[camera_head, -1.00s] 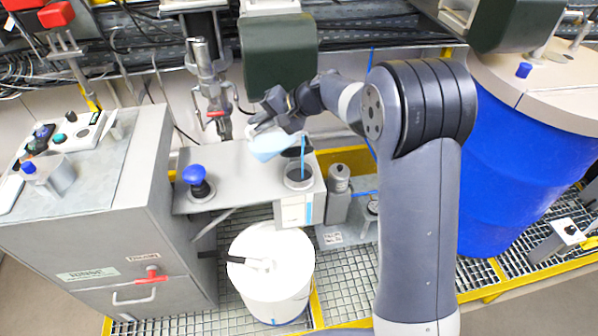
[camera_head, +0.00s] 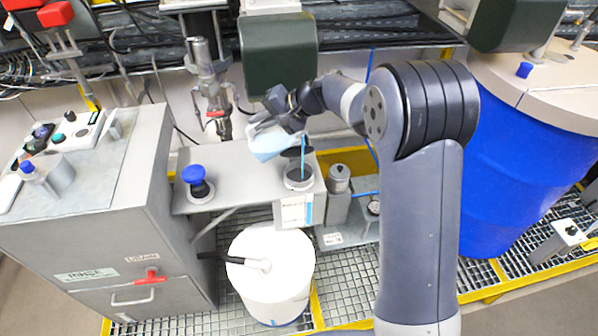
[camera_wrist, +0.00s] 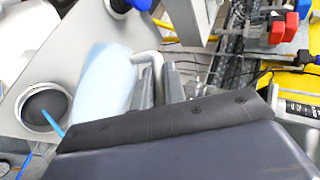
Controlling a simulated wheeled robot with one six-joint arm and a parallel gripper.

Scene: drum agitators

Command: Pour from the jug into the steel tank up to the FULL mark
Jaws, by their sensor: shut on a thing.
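The jug (camera_head: 268,143) is pale blue and translucent, with a pale handle. My gripper (camera_head: 277,116) is shut on it and holds it tilted above the steel tank (camera_head: 240,163). The jug also shows in the wrist view (camera_wrist: 104,82). A thin blue line, which looks like poured liquid, runs down beside the jug into the tank's round filler opening (camera_head: 299,180). The opening shows dark inside in the wrist view (camera_wrist: 45,108). A white gauge (camera_head: 292,211) with a blue strip is on the tank's front. I cannot read its FULL mark.
A blue-knobbed fitting (camera_head: 196,181) stands on the tank's left side. A white bucket (camera_head: 270,285) stands below. A grey control cabinet (camera_head: 95,235) is at left and a blue drum (camera_head: 520,180) at right. A dark green box (camera_head: 278,55) hangs close behind the jug.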

